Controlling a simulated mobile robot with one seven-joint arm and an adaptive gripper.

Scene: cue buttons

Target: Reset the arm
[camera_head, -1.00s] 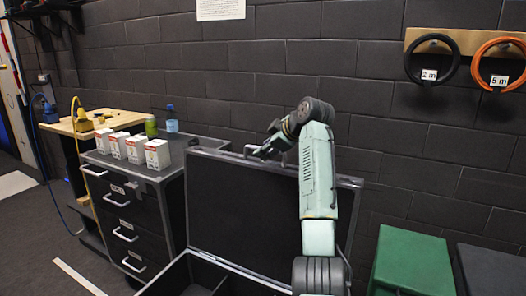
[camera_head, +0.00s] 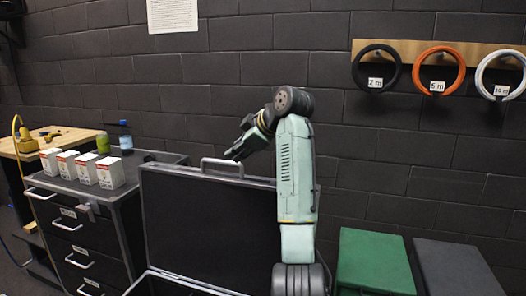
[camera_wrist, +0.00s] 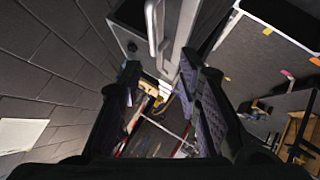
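My arm stands raised and bent in the head view, with its elbow high and my gripper (camera_head: 240,150) near the top edge of the open black case (camera_head: 208,215). In the wrist view my gripper (camera_wrist: 160,85) shows two dark fingers spread apart, with nothing held between them. The case's grey handle (camera_head: 222,164) is close to the gripper in the head view. I cannot tell whether they touch.
A black drawer cabinet (camera_head: 75,243) with several white boxes (camera_head: 110,172), a green can (camera_head: 103,143) and a blue bottle (camera_head: 126,140) stands at left. A green box (camera_head: 373,262) and a grey box (camera_head: 455,267) stand at right. Cable coils (camera_head: 440,70) hang on the wall.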

